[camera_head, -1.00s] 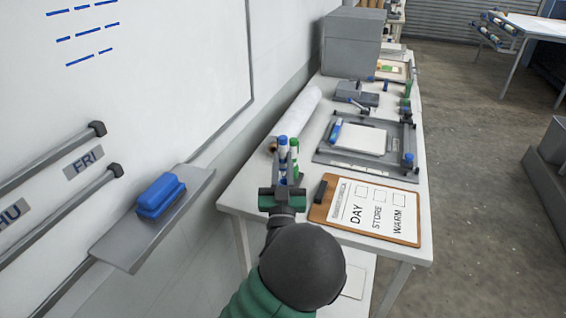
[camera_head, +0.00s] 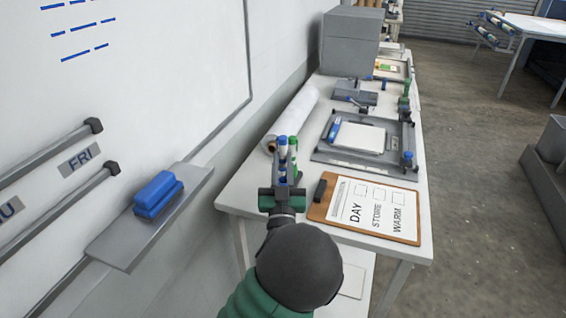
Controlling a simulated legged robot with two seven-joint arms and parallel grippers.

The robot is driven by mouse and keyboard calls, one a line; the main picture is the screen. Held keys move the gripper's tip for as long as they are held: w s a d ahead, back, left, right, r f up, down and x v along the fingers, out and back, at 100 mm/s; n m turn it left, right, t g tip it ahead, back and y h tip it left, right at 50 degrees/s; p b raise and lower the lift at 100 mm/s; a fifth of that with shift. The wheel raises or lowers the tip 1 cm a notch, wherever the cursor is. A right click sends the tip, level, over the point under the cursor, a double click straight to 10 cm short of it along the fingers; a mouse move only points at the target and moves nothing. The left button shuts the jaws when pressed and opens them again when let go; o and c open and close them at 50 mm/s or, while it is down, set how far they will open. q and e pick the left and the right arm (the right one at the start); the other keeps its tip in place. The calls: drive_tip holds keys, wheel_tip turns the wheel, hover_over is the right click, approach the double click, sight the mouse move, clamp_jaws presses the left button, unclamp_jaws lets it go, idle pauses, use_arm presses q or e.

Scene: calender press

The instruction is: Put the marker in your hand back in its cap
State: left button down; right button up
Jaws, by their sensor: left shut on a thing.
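My left gripper (camera_head: 284,180) is over the near left part of the white bench, seen from behind, with its dark and green body in front of its fingers. It is shut on a marker. A white marker with a blue end (camera_head: 282,148) stands upright just at the fingers, and a green and white marker (camera_head: 293,152) shows right beside it. The fingers hide the lower parts of both, so I cannot tell whether a stand holds them. I cannot make out which piece is the loose cap. My right gripper is not in view.
A clipboard (camera_head: 367,209) lies right of the gripper on the bench (camera_head: 236,200). A paper roll (camera_head: 297,115) lies along the wall side. A grey tray (camera_head: 330,157) holds white sheets and a blue marker. A blue eraser (camera_head: 157,194) sits on the whiteboard ledge (camera_head: 120,245).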

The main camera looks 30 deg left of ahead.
sight(283, 170)
use_arm(q)
drive_tip(key=shift+f+b, duration=1.8)
drive_tip(key=shift+f, duration=0.2)
drive_tip(key=c, duration=1.2)
unclamp_jaws()
drive_tip(key=shift+s+d, duration=0.1)
drive_tip(key=shift+s, duration=0.05)
drive_tip(key=p+v, duration=0.3)
drive_tip(key=v, duration=1.3)
drive_tip(key=shift+s+f+p, duration=0.25)
drive_tip(key=shift+p, duration=0.15)
